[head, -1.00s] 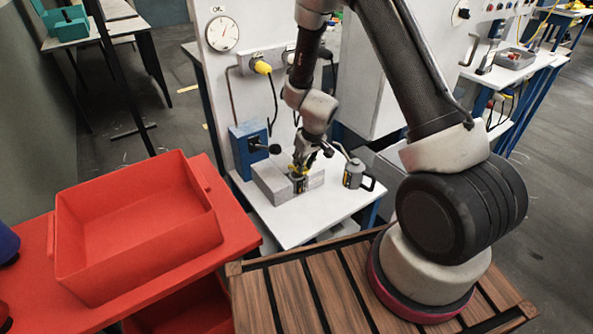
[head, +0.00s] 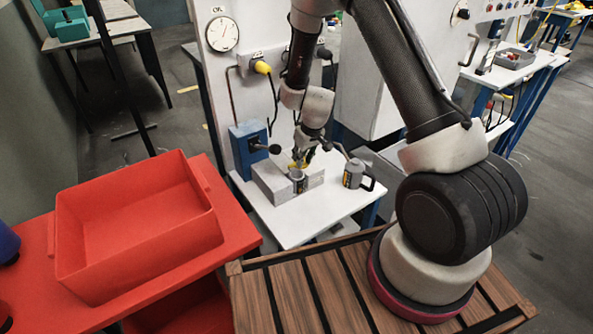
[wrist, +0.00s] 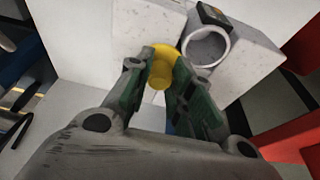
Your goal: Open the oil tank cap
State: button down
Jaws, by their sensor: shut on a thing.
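The yellow cap (wrist: 162,66) is between my fingertips in the wrist view. My gripper (wrist: 161,82) is shut on it. In the wrist view the tank (wrist: 225,53) shows an open round mouth, apart from the cap. In the head view the cap is small and partly hidden by my fingers.
A grey oil can (head: 353,174) with a spout stands to the right. A blue box with a black-knobbed lever (head: 275,149) is to the left. A red tray (head: 75,253) sits at the front left.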

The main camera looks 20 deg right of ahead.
jog(key=shift+w+d, duration=0.15)
jog(key=shift+w, duration=0.4)
jog(key=shift+w+a, duration=0.35)
jog(key=shift+w, duration=0.4)
jog(key=c, duration=1.1)
grip_release()
jog(key=shift+w+a+f, duration=0.1)
jog(key=shift+f, duration=0.05)
jog(key=s+r, duration=0.1)
jog(key=s, duration=0.1)
jog(key=s+d+r, duration=0.1)
jog(key=s, duration=0.1)
jog(key=s+r, duration=0.2)
jog(key=shift+d, duration=0.35)
